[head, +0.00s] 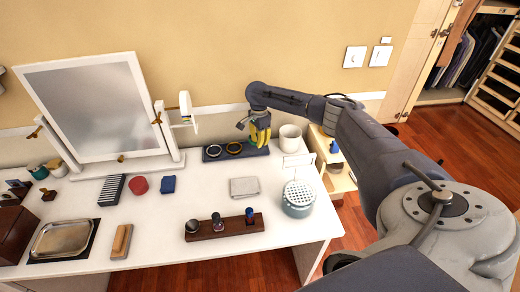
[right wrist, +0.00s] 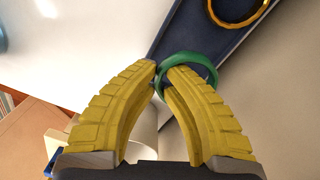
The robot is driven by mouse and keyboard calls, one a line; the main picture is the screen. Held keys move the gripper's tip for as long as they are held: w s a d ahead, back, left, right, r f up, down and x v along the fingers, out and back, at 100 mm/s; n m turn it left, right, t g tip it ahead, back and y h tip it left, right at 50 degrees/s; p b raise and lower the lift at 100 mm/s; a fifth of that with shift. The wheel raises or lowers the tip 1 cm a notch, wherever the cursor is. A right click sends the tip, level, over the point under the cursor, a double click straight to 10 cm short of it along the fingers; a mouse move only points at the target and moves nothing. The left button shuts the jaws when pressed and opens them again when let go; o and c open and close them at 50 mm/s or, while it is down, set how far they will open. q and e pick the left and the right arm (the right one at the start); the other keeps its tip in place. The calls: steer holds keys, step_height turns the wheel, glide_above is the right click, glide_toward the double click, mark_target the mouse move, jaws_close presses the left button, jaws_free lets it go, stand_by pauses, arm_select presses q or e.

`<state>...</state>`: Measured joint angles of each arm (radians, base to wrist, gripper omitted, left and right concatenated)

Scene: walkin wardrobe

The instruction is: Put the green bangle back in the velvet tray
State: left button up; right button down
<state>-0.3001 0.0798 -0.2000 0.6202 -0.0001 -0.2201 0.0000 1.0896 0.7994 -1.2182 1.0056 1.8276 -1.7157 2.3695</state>
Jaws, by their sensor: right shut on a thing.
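My right gripper (head: 260,138) is over the right end of the dark blue velvet tray (head: 229,157) at the back of the white table. In the right wrist view, the yellow fingertips (right wrist: 161,76) are shut on one side of the green bangle (right wrist: 213,74). The bangle shows as a ring over the corner of the tray (right wrist: 182,30); its exact height above the tray cannot be told. A gold bangle (right wrist: 236,24) lies in the tray, and a dark bangle (head: 213,150) lies at its left end. In the head view the fingers mostly hide the green bangle. My left gripper is not in view.
A white cup (head: 290,138) stands close to the right of the gripper. A perforated-top pot (head: 298,199), a grey folded cloth (head: 244,187) and a wooden watch stand (head: 205,234) are nearer the front. A framed mirror (head: 92,108) stands at left.

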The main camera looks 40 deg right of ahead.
mark_target(260, 152)
steer(key=shift+f, duration=2.1)
steer(key=shift+f, duration=0.15)
steer(key=c, duration=1.8)
jaws_free()
steer(key=shift+f, duration=0.1)
steer(key=r, duration=1.2)
steer(key=shift+w+r, duration=0.2)
steer(key=shift+r, duration=0.05)
